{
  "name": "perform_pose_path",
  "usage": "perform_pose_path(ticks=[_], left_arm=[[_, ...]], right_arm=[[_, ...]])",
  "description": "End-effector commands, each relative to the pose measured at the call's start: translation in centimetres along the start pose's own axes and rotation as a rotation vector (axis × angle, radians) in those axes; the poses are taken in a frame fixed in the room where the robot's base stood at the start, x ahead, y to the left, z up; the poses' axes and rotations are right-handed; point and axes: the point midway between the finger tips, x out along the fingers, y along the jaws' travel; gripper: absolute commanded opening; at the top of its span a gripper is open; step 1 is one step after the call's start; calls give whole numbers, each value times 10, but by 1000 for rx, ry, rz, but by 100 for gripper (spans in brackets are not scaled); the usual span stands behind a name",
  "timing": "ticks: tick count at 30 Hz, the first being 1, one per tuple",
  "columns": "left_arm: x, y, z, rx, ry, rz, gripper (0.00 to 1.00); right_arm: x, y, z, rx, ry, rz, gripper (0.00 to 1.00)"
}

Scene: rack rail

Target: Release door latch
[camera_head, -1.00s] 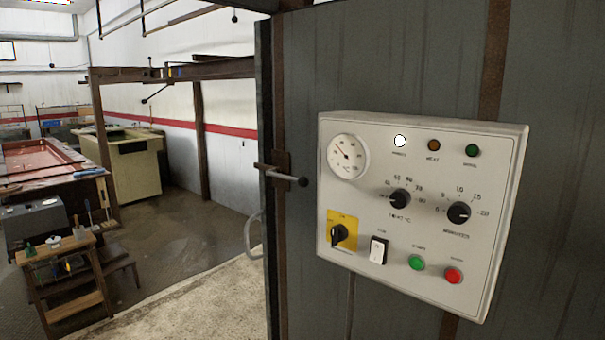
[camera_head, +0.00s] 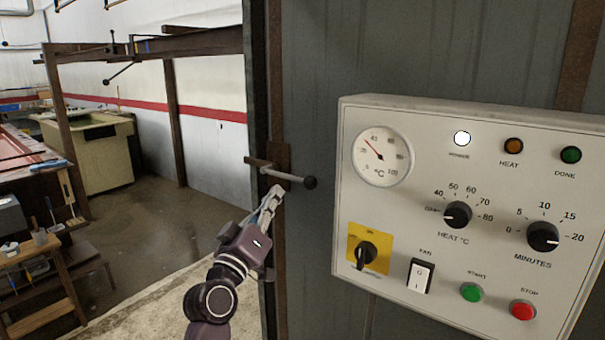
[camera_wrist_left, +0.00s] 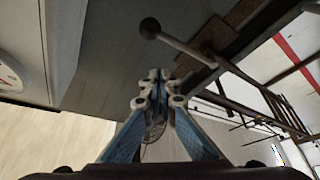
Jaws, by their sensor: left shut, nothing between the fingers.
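In the left wrist view the latch (camera_wrist_left: 180,42) runs from the knob at upper middle toward the right. My left gripper (camera_head: 274,195) is shut and empty. In the head view its tips are at or just below the latch bar, left of the knob; I cannot tell if they touch. In the left wrist view the gripper (camera_wrist_left: 155,80) has its tips together below the bar. My right gripper is not in view.
A white control panel (camera_head: 480,115) with dials and buttons sticks out on the door, right of the latch. Left of the door edge is open floor (camera_head: 150,225). A wooden step stand (camera_head: 40,285) and a pale green tank (camera_head: 95,155) stand further left.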

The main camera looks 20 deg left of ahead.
Motion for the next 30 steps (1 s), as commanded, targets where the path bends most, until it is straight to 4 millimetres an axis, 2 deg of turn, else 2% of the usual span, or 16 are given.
perform_pose_path(ticks=[3,12,16,20,30], left_arm=[[0,7,-11,-4,19,14,0],[0,7,-11,-3,19,13,0],[6,8,-12,-4,18,13,0],[23,9,-14,-4,19,14,0],[80,10,-14,-4,17,14,0]], right_arm=[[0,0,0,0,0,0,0],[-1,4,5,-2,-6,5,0],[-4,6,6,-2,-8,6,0],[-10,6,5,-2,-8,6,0],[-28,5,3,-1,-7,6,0]])
